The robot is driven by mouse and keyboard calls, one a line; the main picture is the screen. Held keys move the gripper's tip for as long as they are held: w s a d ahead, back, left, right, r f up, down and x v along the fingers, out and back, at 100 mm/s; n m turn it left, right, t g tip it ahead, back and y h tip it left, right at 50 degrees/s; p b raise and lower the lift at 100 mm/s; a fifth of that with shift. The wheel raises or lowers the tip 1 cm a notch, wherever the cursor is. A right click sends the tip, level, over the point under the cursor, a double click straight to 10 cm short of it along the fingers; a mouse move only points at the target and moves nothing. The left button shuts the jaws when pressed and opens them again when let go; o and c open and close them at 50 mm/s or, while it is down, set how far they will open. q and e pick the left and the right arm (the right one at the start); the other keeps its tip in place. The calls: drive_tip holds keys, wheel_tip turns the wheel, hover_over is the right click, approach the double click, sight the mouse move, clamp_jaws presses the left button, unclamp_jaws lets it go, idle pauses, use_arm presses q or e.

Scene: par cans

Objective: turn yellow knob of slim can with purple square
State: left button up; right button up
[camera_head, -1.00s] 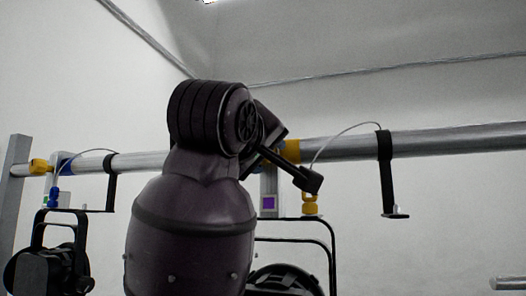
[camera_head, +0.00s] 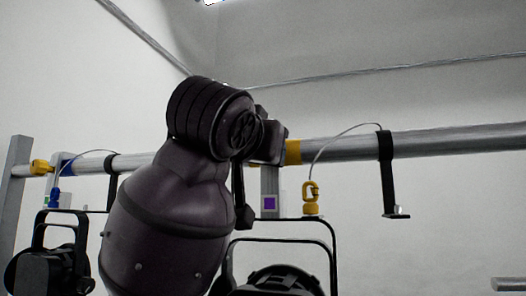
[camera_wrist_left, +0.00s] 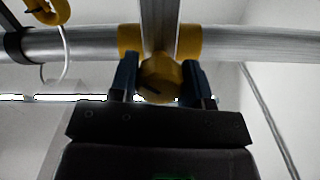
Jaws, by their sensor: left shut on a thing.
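The purple square (camera_head: 269,203) sits on a grey upright bar in the head view, above a black can (camera_head: 278,283) partly hidden by my left arm. A yellow clamp piece (camera_head: 292,151) wraps the pipe above the square. In the left wrist view the yellow knob (camera_wrist_left: 158,80) lies between the two blue fingers of my left gripper (camera_wrist_left: 160,79), which is shut on it. In the head view my own arm hides the knob and the fingertips. My right gripper is in neither view.
The metal pipe (camera_head: 440,140) runs across the scene. The lower right is mostly free.

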use_arm(q)
drive_tip(key=m, duration=0.5)
drive_tip(key=shift+a+r+m, duration=0.1)
drive_tip(key=shift+m, duration=0.2)
drive_tip(key=m, duration=0.5)
drive_tip(key=shift+p, duration=0.3)
drive_tip(key=m, duration=0.5)
drive_tip(key=shift+r+m+p, duration=0.1)
drive_tip(key=shift+m+p, duration=0.25)
drive_tip(key=shift+m, duration=0.05)
drive_tip(key=m, duration=0.4)
drive_tip(key=shift+m+p, duration=0.3)
drive_tip(key=shift+p, duration=0.1)
drive_tip(key=m, duration=1)
drive_tip(key=shift+m+p, duration=0.3)
drive_tip(key=shift+m, duration=0.1)
drive_tip(key=m, duration=0.5)
drive_tip(key=shift+m, duration=2.5)
drive_tip(key=shift+d, duration=0.2)
